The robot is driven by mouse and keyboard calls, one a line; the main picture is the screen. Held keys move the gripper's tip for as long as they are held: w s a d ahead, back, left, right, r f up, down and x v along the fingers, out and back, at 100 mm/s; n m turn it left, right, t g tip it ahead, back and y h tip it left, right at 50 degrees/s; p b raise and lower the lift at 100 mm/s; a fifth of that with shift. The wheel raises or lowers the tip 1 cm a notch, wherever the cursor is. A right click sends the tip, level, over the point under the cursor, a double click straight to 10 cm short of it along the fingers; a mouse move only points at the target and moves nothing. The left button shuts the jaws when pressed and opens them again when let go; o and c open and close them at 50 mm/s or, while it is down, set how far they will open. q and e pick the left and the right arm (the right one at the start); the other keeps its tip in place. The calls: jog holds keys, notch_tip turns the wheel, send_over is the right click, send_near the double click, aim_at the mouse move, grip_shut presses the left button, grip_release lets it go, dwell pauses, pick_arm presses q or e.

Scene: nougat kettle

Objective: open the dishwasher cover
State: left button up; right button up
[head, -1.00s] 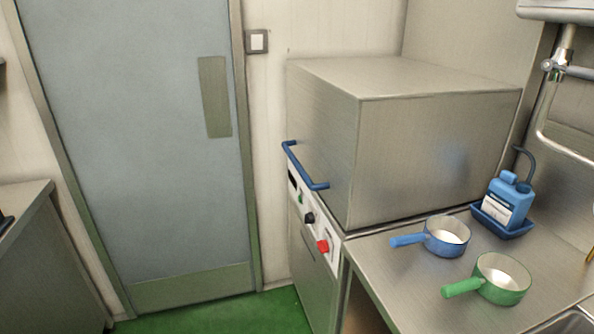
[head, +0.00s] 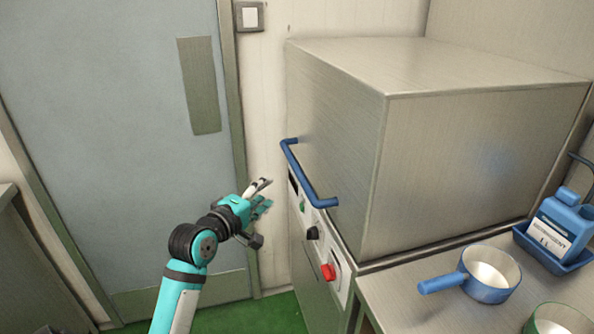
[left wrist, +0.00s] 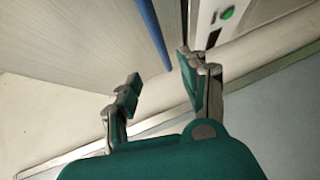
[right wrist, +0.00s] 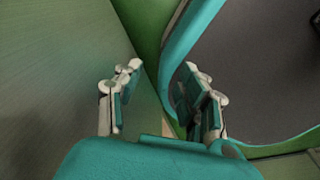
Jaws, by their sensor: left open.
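The dishwasher cover (head: 480,150) is a large steel box, sitting down on the dishwasher body in the head view. Its blue bar handle (head: 310,178) runs along the lower front edge; the handle also shows in the left wrist view (left wrist: 155,35). My left gripper (head: 265,194) is open and empty, to the left of the handle and apart from it. In the left wrist view the handle lies beyond the fingertips (left wrist: 165,83), in line with the gap between them. My right gripper (right wrist: 158,82) shows only in its own wrist view, open with nothing between its fingers.
The control panel (head: 315,235) with a red knob (head: 327,272) is below the handle. A blue pan (head: 488,275), a green pan (head: 558,321) and a blue bottle (head: 562,222) stand on the steel counter (head: 405,292) at the right. A grey door (head: 110,130) is behind my left arm.

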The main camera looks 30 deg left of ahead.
aim_at(297, 169)
pick_arm(q)
jog(key=w, duration=0.5)
jog(key=w+a+f, duration=0.1)
jog(key=w, duration=0.5)
jog(key=w+f, duration=0.1)
jog(key=w, duration=0.4)
jog(key=shift+w+a+f, duration=0.2)
jog(key=shift+w, duration=0.1)
jog(key=shift+c, duration=0.3)
grip_shut()
